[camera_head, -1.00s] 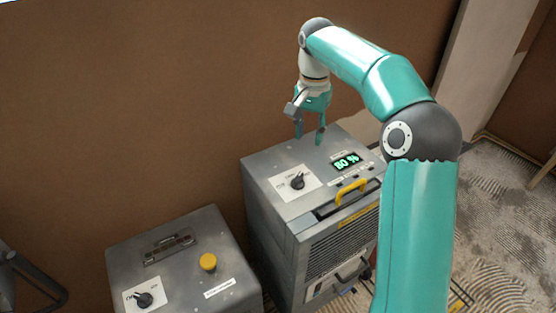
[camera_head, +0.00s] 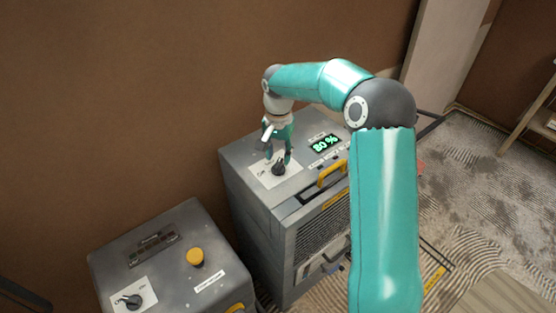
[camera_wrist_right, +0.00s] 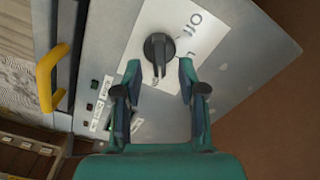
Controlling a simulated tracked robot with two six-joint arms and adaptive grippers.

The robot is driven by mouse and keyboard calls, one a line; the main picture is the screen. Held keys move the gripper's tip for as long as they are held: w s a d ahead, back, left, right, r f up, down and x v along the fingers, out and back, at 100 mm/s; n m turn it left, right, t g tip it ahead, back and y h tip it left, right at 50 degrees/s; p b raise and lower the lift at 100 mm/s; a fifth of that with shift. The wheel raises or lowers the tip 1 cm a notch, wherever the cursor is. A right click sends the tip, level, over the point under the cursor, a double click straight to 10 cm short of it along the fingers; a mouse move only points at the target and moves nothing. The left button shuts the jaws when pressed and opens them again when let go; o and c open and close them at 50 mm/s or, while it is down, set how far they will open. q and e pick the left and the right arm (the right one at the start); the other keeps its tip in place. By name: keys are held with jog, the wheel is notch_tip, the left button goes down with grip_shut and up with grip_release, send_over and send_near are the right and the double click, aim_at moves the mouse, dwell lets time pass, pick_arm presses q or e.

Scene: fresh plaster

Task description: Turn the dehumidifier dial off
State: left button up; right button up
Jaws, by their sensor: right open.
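The dehumidifier (camera_head: 240,165) is the taller grey metal box with a green-lit display (camera_head: 325,143) reading about 80 %. Its dial is a black knob (camera_head: 279,169) on a white label plate on the top; the dial also shows in the right wrist view (camera_wrist_right: 158,50), with "Off" printed on the plate beside it. My right gripper (camera_head: 277,160) is open and points down just over the dial. In the right wrist view its two fingertips (camera_wrist_right: 160,75) are apart, near the knob's pointer end, one to each side. My left gripper is not in view.
A lower grey box (camera_head: 165,245) stands at left with its own black knob (camera_head: 130,301) and a yellow button (camera_head: 195,257). A yellow handle (camera_head: 331,173) rises at the dehumidifier's front top edge. A brown wall (camera_head: 120,100) stands close behind both boxes.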

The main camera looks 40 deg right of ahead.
aim_at(278, 162)
jog(key=shift+f, duration=1.5)
grip_shut()
